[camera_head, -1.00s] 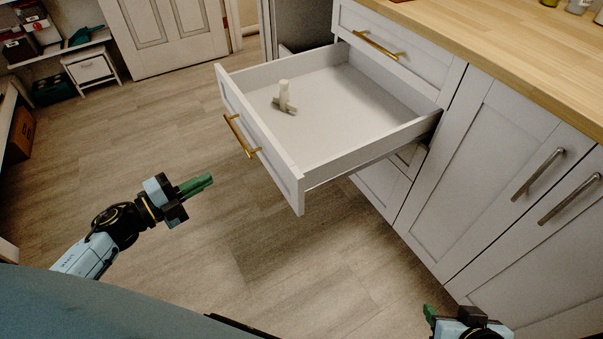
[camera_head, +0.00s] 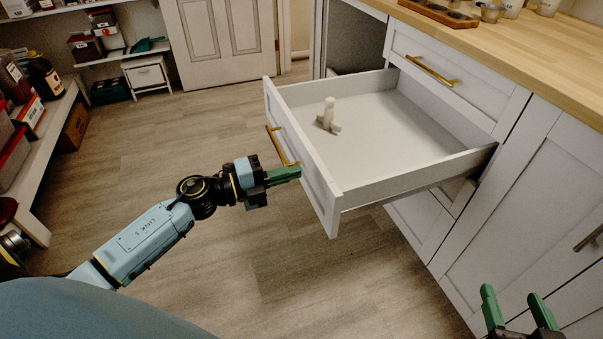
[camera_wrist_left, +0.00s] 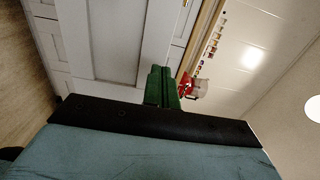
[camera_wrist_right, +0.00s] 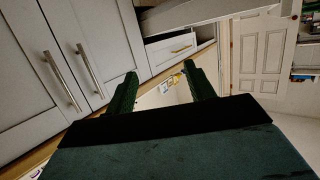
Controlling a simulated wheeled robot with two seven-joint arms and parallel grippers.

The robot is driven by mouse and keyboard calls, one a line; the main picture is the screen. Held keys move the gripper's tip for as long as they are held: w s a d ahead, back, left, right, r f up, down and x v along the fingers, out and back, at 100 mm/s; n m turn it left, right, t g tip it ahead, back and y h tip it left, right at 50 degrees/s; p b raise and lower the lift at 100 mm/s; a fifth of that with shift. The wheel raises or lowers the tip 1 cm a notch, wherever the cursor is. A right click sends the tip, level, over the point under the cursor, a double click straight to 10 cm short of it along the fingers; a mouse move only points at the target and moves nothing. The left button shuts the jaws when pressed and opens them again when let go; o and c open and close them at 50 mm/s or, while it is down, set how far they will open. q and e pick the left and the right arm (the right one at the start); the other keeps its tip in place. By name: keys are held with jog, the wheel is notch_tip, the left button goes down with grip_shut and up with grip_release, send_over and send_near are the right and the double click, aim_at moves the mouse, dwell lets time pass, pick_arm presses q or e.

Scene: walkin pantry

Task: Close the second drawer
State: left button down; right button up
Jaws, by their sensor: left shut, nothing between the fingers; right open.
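The second drawer (camera_head: 372,187) is pulled far out of the white cabinet, below a shut top drawer (camera_head: 460,72). Its front panel (camera_head: 316,178) faces left and carries a brass bar handle (camera_head: 281,146). A small pale object with an upright cylinder (camera_head: 329,113) stands inside the drawer. My left gripper (camera_head: 297,173) is shut and empty, its green fingertips close to the drawer front below the handle; I cannot tell whether they touch. The fingers also show shut in the left wrist view (camera_wrist_left: 162,86). My right gripper (camera_head: 516,306) is open and empty at the lower right, before the lower cabinet doors.
A wooden countertop (camera_head: 540,62) runs above the cabinets, with jars and a tray at its back. Lower doors (camera_head: 510,200) with bar handles are shut. Shelves with goods stand at the left. The floor (camera_head: 170,135) left of the drawer is clear.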

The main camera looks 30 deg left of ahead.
aim_at(315, 167)
pick_arm(q)
jog(key=shift+b+x, duration=0.35)
jog(key=shift+x, duration=1.2)
pick_arm(e)
jog(key=shift+w+a+r+t+y, duration=0.15)
jog(key=shift+r+t, duration=0.2)
jog(key=shift+r, duration=0.25)
jog(key=shift+w+a+r+t+y, duration=0.1)
jog(key=shift+a+r+t+y, duration=0.1)
jog(key=shift+r+t, duration=0.3)
jog(key=shift+w+a+r+t+y, duration=0.15)
jog(key=shift+r+t, duration=0.1)
jog(key=shift+r, duration=0.4)
pick_arm(q)
jog(key=shift+w, duration=0.1)
pick_arm(e)
jog(key=shift+s+d+f, duration=0.1)
jog(key=shift+d, duration=0.1)
